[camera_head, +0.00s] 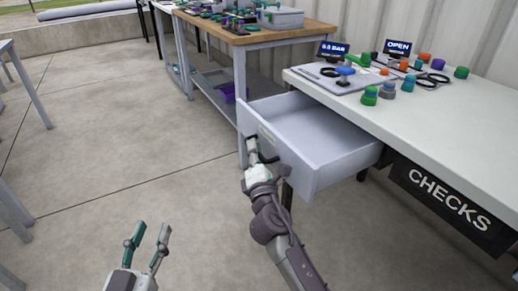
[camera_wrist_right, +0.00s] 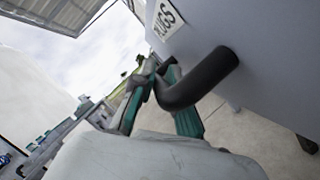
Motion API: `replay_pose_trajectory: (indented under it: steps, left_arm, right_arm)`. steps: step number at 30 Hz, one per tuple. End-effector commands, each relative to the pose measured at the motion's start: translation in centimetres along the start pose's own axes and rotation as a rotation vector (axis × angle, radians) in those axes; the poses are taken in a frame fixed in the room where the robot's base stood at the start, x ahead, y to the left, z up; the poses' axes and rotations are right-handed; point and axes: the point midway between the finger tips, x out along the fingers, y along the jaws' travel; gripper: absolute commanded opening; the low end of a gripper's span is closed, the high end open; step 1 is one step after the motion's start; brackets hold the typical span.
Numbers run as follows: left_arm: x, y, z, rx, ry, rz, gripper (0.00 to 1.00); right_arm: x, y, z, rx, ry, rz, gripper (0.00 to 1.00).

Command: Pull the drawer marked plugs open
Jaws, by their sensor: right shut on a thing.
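The plugs drawer (camera_head: 330,162) is a light grey box standing well out from under the white worktop. Its inside shows and looks empty. In the right wrist view its front carries a white label reading PLUGS (camera_wrist_right: 167,18) and a black bar handle (camera_wrist_right: 208,75). My right gripper (camera_head: 255,153) is at the drawer front, its teal fingers shut on the handle; it also shows in the right wrist view (camera_wrist_right: 160,92). My left gripper (camera_head: 151,232) is open and empty, low over the floor, away from the drawer.
A dark drawer front marked CHECKS (camera_head: 448,203) is shut under the white worktop (camera_head: 460,115). Coloured fittings and two small signs stand on the worktop. A wood-topped bench (camera_head: 268,35) stands behind the open drawer. The concrete floor (camera_head: 110,140) to the left is clear.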

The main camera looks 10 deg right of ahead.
Motion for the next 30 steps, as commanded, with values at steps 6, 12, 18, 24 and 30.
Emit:
replay_pose_trajectory:
  steps: [6, 12, 18, 24, 30]
  left_arm:
    - [0.0, 0.0, 0.0, 0.0, 0.0, 0.0, 0.4]
    - [0.0, 0.0, 0.0, 0.0, -0.001, 0.0, 0.4]
    - [0.0, 0.0, 0.1, -0.001, -0.004, 0.0, 0.4]
    - [0.0, 0.0, 0.1, -0.001, -0.003, 0.0, 0.4]
    - [0.0, 0.0, 0.1, 0.0, -0.003, 0.0, 0.4]
  right_arm:
    - [0.0, -0.2, 0.0, -0.001, 0.0, -0.003, 0.21]
    - [0.0, -0.1, 0.0, 0.0, 0.0, -0.002, 0.25]
    - [-0.4, -0.1, 0.0, 0.0, 0.001, -0.002, 0.25]
    - [-3.6, -0.2, -0.1, 0.001, 0.002, -0.004, 0.25]
    - [-8.0, -0.2, -0.1, 0.001, 0.002, -0.005, 0.25]
